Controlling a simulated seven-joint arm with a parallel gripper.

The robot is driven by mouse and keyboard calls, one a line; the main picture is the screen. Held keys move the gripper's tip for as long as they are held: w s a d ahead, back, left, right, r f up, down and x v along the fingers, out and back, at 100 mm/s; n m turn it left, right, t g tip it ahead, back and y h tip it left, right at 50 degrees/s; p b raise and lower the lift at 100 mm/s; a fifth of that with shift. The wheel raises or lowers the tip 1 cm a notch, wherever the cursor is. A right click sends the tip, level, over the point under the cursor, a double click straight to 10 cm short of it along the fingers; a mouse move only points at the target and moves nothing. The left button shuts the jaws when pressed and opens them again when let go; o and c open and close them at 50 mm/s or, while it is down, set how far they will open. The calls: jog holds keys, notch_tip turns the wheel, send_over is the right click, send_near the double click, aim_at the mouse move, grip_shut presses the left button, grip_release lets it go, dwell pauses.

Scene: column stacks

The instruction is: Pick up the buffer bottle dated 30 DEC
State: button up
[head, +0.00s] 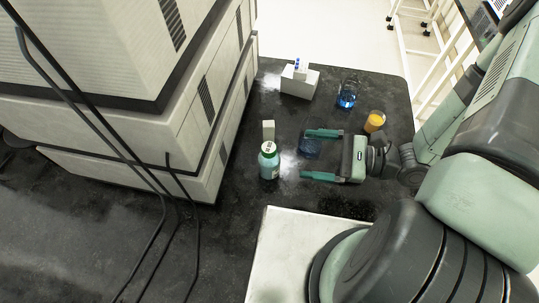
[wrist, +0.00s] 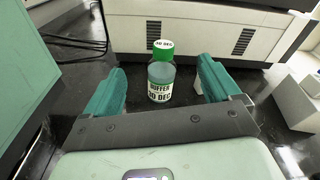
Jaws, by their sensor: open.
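The buffer bottle (head: 269,164) has a green cap and stands upright on the dark bench, close to the stacked grey units. In the wrist view the bottle (wrist: 161,75) shows a label reading "BUFFER 30 DEC", with "30 DEC" also on its cap. My gripper (head: 304,154) is open and empty, to the right of the bottle in the head view, with its fingertips pointing toward it. In the wrist view the bottle appears between the two fingers of my gripper (wrist: 161,82), just beyond their tips. The bottle is apart from both fingers.
A small pale block (head: 268,130) stands just behind the bottle. A blue-liquid beaker (head: 346,95), an orange-liquid beaker (head: 376,121) and a white box (head: 299,84) stand farther back. Grey stacked units (head: 190,130) wall off the left.

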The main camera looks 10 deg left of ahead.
aim_at(264, 158)
jog(key=f+m+t, duration=0.2)
jog(key=s+a+f+m+t, duration=0.1)
jog(key=f+m+t, duration=0.1)
jog(key=f, duration=0.1)
jog(key=s+a+f+m+t, duration=0.1)
jog(key=f+m, duration=0.1)
jog(key=shift+s+f+t, duration=0.2)
jog(key=shift+f+t, duration=0.05)
jog(key=shift+t, duration=0.15)
jog(key=x, duration=1)
jog(key=shift+w+a, duration=0.15)
jog(key=shift+a, duration=0.2)
jog(key=c, duration=1.2)
